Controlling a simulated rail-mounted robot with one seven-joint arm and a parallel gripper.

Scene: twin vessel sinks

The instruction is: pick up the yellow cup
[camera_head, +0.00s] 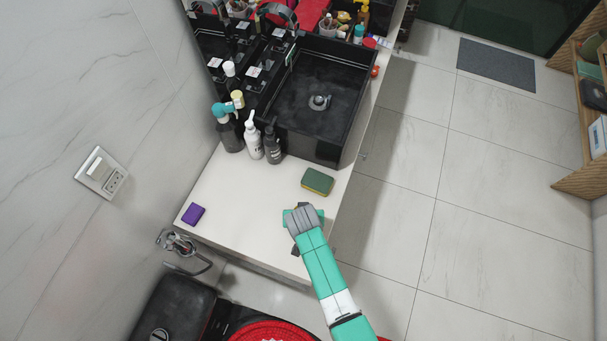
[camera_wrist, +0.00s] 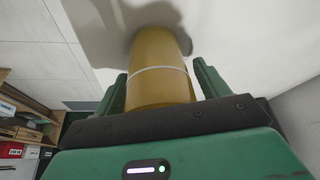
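The yellow cup (camera_wrist: 160,75) is a dull yellow cylinder with a thin pale band around it. In the wrist view it lies between the two green fingers of my gripper (camera_wrist: 161,72), with its far end against the white countertop (camera_wrist: 235,30). Narrow gaps seem to show between the cup and the fingertips, so the gripper looks open around it. In the head view my gripper (camera_head: 303,214) is over the front right part of the counter, and the cup is hidden behind it.
A green and yellow sponge (camera_head: 317,181) lies just behind my gripper, and a purple block (camera_head: 193,214) at the counter's left. Several bottles (camera_head: 253,138) stand beside the black sink (camera_head: 318,95). The counter between gripper and purple block is clear.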

